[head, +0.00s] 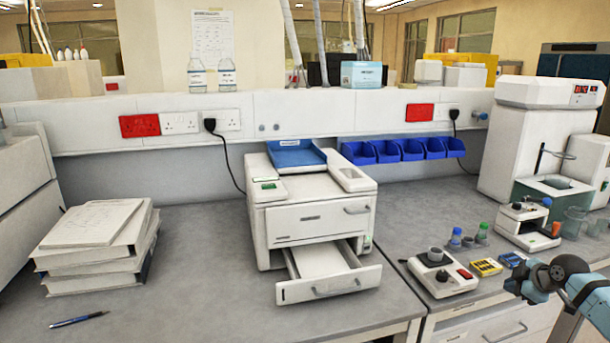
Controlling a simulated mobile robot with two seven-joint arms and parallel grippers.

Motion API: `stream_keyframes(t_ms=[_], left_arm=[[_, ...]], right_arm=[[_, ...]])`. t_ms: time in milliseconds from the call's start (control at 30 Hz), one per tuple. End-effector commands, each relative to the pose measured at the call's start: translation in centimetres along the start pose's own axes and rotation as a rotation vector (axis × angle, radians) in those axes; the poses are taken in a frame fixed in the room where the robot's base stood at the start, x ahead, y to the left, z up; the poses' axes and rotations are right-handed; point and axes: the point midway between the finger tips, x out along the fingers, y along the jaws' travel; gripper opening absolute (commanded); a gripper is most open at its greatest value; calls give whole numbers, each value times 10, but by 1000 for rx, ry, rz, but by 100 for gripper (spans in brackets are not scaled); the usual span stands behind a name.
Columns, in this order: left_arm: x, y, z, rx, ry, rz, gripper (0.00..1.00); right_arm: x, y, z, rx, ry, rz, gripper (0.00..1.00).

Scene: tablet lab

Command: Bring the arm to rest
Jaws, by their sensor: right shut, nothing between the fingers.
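My right arm (590,295) comes in at the lower right edge, with teal and light grey links and a dark joint. My right gripper (522,288) is at its left end, shut and empty. It shows in front of the right bench, close to the small yellow box (486,267) and blue box (513,259) in the picture. I cannot tell its height over the bench. My left gripper is not in view.
A white machine (312,222) with a blue top tray has its lower drawer (329,277) pulled open. A small white device (440,275), vials and beakers stand on the right bench. Stacked binders (100,248) and a pen (79,319) lie left. The bench between binders and machine is clear.

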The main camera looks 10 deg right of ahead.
Motion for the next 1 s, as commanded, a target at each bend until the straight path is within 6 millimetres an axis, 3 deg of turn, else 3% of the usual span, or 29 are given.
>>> stream_keyframes(t_ms=[300,633,867,1000], left_arm=[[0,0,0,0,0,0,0],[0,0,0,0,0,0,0],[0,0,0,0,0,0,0],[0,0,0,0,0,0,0]], right_arm=[[-18,74,12,163,-39,485,0],[-52,119,-12,176,160,814,0],[3,30,-19,202,178,683,0],[34,-39,-25,227,194,590,0]])
